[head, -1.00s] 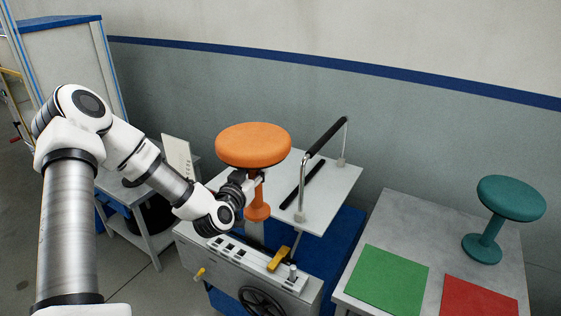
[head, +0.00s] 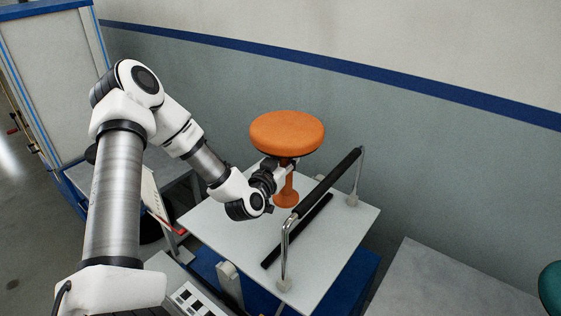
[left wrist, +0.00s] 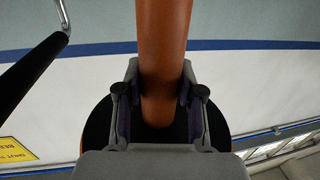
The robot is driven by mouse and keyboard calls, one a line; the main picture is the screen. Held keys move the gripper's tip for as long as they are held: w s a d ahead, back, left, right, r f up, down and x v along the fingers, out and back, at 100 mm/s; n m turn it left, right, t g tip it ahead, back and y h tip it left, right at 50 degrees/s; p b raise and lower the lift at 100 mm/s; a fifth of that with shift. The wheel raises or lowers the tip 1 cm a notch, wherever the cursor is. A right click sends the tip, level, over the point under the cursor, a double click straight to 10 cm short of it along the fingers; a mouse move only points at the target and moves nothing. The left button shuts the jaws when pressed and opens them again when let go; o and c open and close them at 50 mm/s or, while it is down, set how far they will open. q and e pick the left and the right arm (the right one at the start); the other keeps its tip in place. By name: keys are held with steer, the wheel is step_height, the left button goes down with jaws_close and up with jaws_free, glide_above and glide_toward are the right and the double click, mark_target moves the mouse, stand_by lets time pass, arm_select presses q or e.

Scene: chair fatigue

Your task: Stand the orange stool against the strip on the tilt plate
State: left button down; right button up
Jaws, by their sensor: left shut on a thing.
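The orange stool (head: 287,132) is upright, its round seat on top and its flared foot over the far left part of the white tilt plate (head: 225,228). I cannot tell whether the foot touches the plate. My left gripper (head: 280,172) is shut on the stool's stem just under the seat. The left wrist view shows both fingers (left wrist: 160,105) around the orange stem (left wrist: 163,45). The black strip (head: 298,230) lies on the plate to the right of the stool's foot, apart from it in the picture. My right gripper is not in view.
A raised black bar (head: 328,182) on metal posts crosses above the plate, close to the stool's right. A grey table (head: 440,285) stands at lower right, with part of a teal stool (head: 551,288) at the edge. A wall is behind.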

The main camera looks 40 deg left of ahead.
arm_select(q)
step_height(320, 180, down, 8)
steer(key=shift+r, duration=0.2)
steer(key=shift+s, duration=0.1)
steer(key=shift+b, duration=0.3)
steer(key=c, duration=1.1)
jaws_free()
steer(key=shift+f, duration=0.15)
steer(key=shift+c, duration=0.2)
steer(key=o, duration=0.4)
steer(key=shift+s, duration=0.1)
steer(key=shift+d, duration=0.1)
steer(key=shift+r, duration=0.3)
steer(key=v, duration=1.2)
steer(key=shift+f, duration=0.15)
